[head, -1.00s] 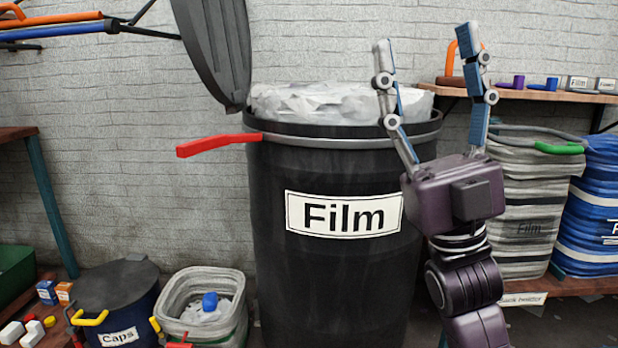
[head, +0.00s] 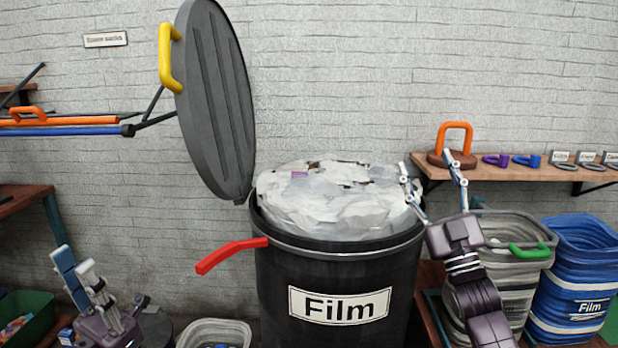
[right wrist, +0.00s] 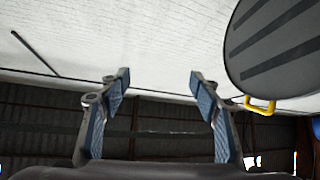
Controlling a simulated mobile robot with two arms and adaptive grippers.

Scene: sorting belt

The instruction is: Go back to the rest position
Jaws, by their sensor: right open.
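My right gripper (head: 428,165) is open and empty, its two fingers spread and pointing up, just right of the heaped bin in the head view. In the right wrist view my right gripper (right wrist: 159,78) has nothing between its blue pads. My left gripper (head: 76,262) is at the lower left of the head view, fingers pointing up. I cannot tell how far apart its fingers are, and I see nothing held. The black Film bin (head: 275,275) stands upright, filled with crumpled whitish film (head: 335,205).
The bin's grey lid (head: 215,100) stands open; a red handle (head: 232,255) sticks out left. A shelf (head: 520,172) with an orange-handled object (head: 454,140) is on the right wall, above a grey sack (head: 505,270) and a blue sack (head: 575,270). Rods (head: 70,125) project at left.

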